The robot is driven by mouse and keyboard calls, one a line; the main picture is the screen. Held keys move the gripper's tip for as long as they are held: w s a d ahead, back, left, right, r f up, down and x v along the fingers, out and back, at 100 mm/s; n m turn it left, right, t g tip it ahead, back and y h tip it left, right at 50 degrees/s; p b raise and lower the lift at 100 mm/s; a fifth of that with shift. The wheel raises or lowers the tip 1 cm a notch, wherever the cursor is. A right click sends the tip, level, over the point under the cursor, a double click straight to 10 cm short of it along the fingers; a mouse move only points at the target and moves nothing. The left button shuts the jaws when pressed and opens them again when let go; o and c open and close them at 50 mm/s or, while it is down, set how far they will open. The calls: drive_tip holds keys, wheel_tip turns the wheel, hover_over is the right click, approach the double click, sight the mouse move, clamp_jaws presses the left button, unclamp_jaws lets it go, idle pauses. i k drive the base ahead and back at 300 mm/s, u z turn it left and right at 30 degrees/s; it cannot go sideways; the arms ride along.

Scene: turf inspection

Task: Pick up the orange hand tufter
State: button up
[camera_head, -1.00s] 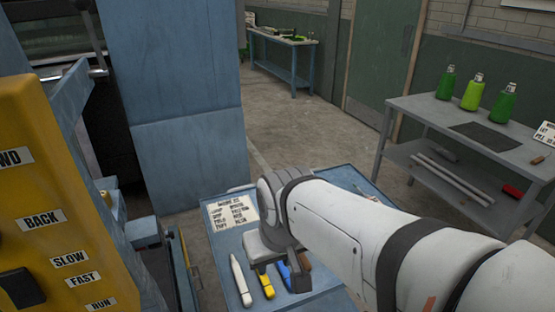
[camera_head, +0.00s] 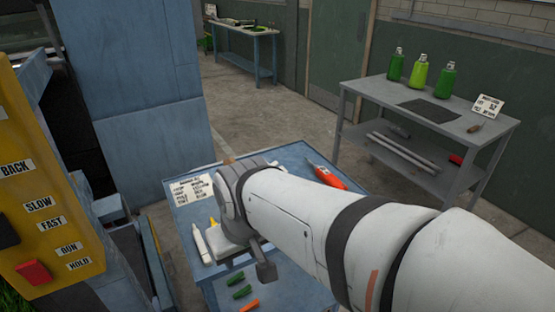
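The orange hand tufter (camera_head: 329,177) lies near the far right edge of the blue work table (camera_head: 292,154). It has an orange body and a paler tip pointing to the upper left; my arm lies just in front of it. My gripper (camera_head: 262,266) is at the near left part of the table, to the left of and nearer than the tufter, and apart from it. Its dark end shows below the white wrist, but the fingers are mostly hidden, so I cannot tell if it is open.
On the table are a lettered card (camera_head: 192,187), a white marker-like tool (camera_head: 201,244), a yellow-tipped one (camera_head: 213,224), and small green and orange pieces (camera_head: 240,284). A yellow control panel (camera_head: 45,190) stands left. A grey bench (camera_head: 435,133) with green bottles stands right; floor lies between.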

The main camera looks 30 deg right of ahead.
sight(321, 172)
drive_tip(key=u, duration=0.05)
drive_tip(key=k, duration=0.8)
drive_tip(key=z, duration=0.95)
drive_tip(key=i, duration=0.95)
drive_tip(key=u, duration=2.35)
